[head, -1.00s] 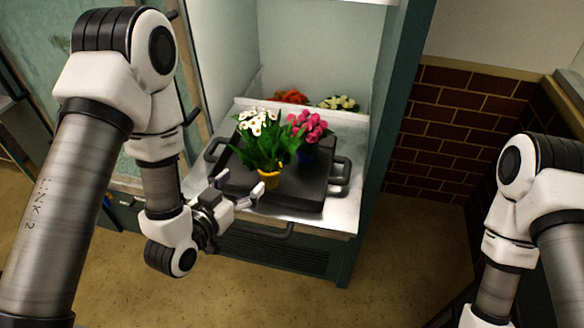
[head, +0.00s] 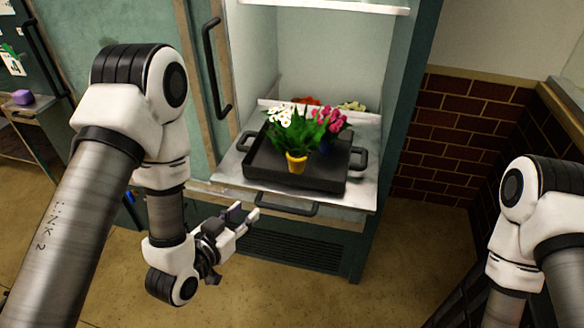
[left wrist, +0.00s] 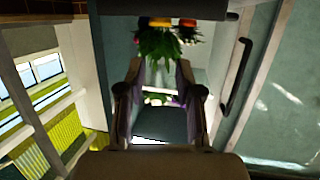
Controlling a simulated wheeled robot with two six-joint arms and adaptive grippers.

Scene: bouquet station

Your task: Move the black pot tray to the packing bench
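The black pot tray (head: 265,169) sits on a metal shelf in the open cooler, with a handle on its left and right sides. On it stand a yellow pot (head: 297,164) with white flowers and a blue pot with pink flowers (head: 330,121), mostly hidden by leaves. My left gripper (head: 246,213) is open and empty, in front of and below the tray's front left, apart from it. In the left wrist view its two fingers (left wrist: 159,105) are spread, and the yellow pot (left wrist: 187,22) shows beyond them. My right gripper is out of view; only its arm shows.
The metal shelf (head: 228,173) has a dark bar handle (head: 287,209) along its front. The cooler door (head: 203,60) stands at the left with a long handle. More flowers (head: 351,106) are behind the tray. A brick wall (head: 440,130) is at the right; the floor in front is clear.

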